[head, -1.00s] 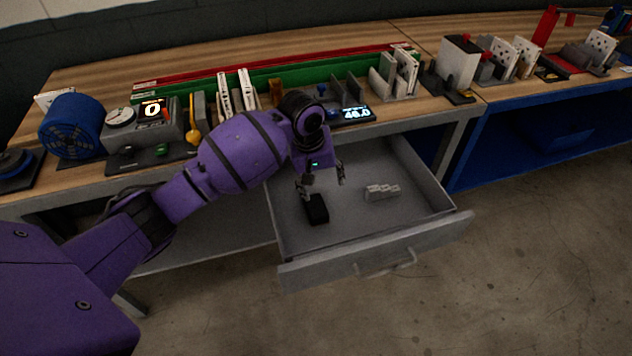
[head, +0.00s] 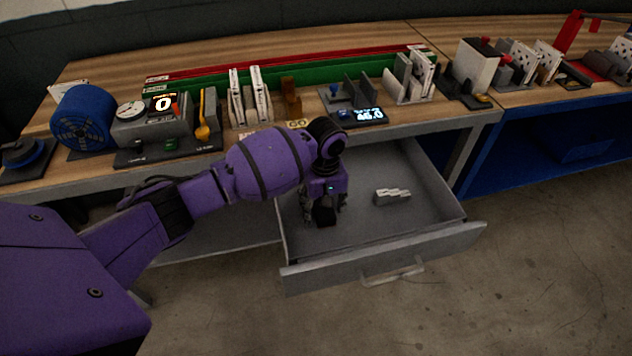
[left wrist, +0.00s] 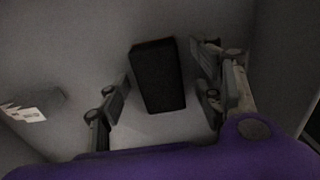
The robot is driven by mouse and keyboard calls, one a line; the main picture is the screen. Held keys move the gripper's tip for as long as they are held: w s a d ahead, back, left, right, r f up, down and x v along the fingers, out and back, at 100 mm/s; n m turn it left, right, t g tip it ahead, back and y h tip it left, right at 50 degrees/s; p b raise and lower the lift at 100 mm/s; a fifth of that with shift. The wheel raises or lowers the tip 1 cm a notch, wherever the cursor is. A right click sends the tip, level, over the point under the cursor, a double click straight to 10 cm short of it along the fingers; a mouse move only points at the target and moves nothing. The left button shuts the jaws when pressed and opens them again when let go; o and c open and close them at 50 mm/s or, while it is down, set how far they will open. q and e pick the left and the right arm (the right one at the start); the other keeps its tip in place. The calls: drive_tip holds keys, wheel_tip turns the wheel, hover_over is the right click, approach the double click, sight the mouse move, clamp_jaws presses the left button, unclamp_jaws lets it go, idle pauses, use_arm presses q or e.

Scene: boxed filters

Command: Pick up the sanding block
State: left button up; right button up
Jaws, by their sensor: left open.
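The sanding block is most likely the small black block (head: 324,215) lying in the open drawer (head: 435,192), near its left side. In the left wrist view the black block (left wrist: 158,76) lies between the two fingers, with a gap on each side. My left gripper (head: 324,208) points down into the drawer right over the block and partly hides it in the head view. Its fingers are open and hold nothing; the left wrist view shows the open gripper (left wrist: 168,95) too. My right gripper is not in view.
A light grey stepped piece (head: 392,196) lies in the drawer to the right of the block. The bench top (head: 300,55) above holds several items, including a blue fan (head: 82,118) and a lit display (head: 368,115).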

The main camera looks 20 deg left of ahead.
use_arm(q)
drive_tip(key=shift+w+r, duration=0.1)
drive_tip(key=c, duration=1.3)
